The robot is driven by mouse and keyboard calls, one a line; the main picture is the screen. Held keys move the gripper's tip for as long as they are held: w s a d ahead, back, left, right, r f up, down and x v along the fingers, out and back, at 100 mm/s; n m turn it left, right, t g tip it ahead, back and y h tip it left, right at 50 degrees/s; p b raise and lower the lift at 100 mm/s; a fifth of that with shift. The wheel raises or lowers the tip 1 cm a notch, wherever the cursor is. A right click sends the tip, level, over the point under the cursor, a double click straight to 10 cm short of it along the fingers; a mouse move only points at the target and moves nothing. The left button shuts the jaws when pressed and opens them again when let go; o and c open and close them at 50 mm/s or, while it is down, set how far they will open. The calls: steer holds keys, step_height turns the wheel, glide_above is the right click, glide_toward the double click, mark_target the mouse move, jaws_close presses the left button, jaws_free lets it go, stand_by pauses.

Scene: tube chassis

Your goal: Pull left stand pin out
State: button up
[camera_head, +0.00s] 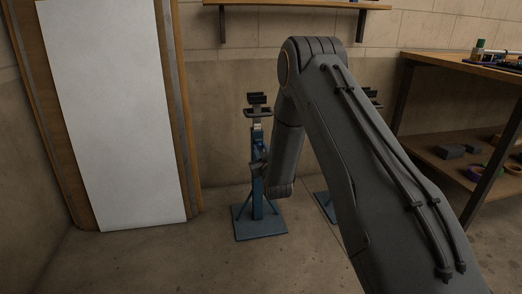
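The left stand (258,205) is a blue upright post on a square blue base, with a dark forked head on top. It stands on the floor left of the picture's middle. My arm reaches over from the right and its forearm comes down just right of the post. A small dark grey part, which looks like my gripper (260,164), is at the post about mid-height. Whether its fingers are open or shut does not show. The left stand's pin cannot be made out there. A second blue stand (325,207) is mostly hidden behind my arm.
A tall white panel (125,120) in a wooden frame leans at the wall on the left. A wooden workbench (470,66) with a lower shelf stands on the right. A wall shelf (290,5) is above. The concrete floor left of the left stand is clear.

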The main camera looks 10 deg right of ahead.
jaws_close()
steer(key=shift+s, duration=0.1)
steer(key=s+p, duration=0.2)
steer(key=s, duration=0.1)
steer(key=shift+s+p, duration=0.15)
steer(key=shift+p, duration=0.15)
steer(key=shift+s+f, duration=0.1)
steer(key=shift+s, duration=0.15)
steer(key=o, duration=0.7)
jaws_free()
steer(key=shift+c, duration=0.2)
steer(key=s+p, duration=0.2)
steer(key=s, duration=0.6)
steer(key=shift+p, duration=0.3)
